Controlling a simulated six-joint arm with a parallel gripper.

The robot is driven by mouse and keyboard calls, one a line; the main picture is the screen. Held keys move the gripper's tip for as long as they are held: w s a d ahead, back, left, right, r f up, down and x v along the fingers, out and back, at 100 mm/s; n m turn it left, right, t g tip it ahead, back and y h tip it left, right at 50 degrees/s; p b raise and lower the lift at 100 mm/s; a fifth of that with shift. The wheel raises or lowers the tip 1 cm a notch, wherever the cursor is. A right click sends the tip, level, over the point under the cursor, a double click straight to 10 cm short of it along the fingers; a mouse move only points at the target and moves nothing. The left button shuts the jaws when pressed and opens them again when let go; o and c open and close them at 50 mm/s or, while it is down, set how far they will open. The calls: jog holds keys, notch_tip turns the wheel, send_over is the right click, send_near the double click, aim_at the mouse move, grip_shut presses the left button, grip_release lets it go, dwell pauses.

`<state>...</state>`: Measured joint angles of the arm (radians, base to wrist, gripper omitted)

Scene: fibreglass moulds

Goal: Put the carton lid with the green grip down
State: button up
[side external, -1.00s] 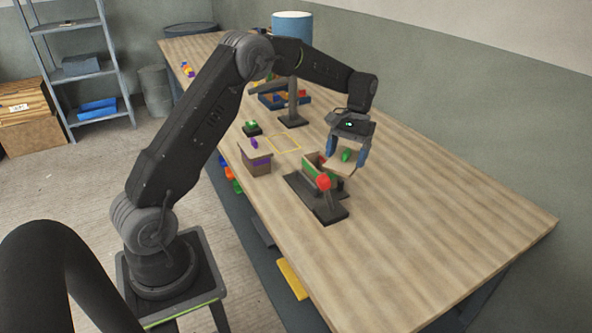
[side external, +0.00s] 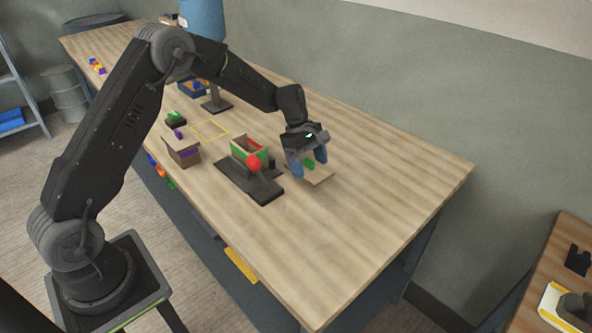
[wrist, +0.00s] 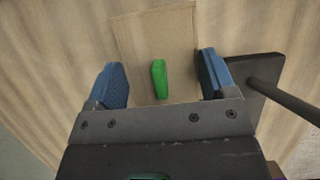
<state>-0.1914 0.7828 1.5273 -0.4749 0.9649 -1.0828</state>
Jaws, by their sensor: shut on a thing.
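The carton lid (side external: 319,177) is a flat tan board with a green grip (side external: 309,163) on top. In the wrist view the lid (wrist: 152,30) lies between my two blue fingers, with its green grip (wrist: 159,80) midway between them. My gripper (side external: 307,169) points down and is shut on the lid across its width, the fingers wide apart. The lid is low over the bare table, right of the open carton (side external: 237,155); whether it touches the wood I cannot tell. The carton shows green and red parts and stands in a dark fixture.
The fixture's dark base (side external: 264,193) has a red ball (side external: 254,162) in front and lies close left of my gripper. A second carton (side external: 184,155) has a purple-gripped lid. A yellow outline (side external: 211,130) marks the table behind. The table (side external: 390,175) is clear to the right.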

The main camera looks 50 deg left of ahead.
aim_at(306, 166)
jog(key=shift+f, duration=1.95)
jog(key=o, duration=0.8)
jog(key=shift+f, duration=0.1)
jog(key=shift+o, duration=0.2)
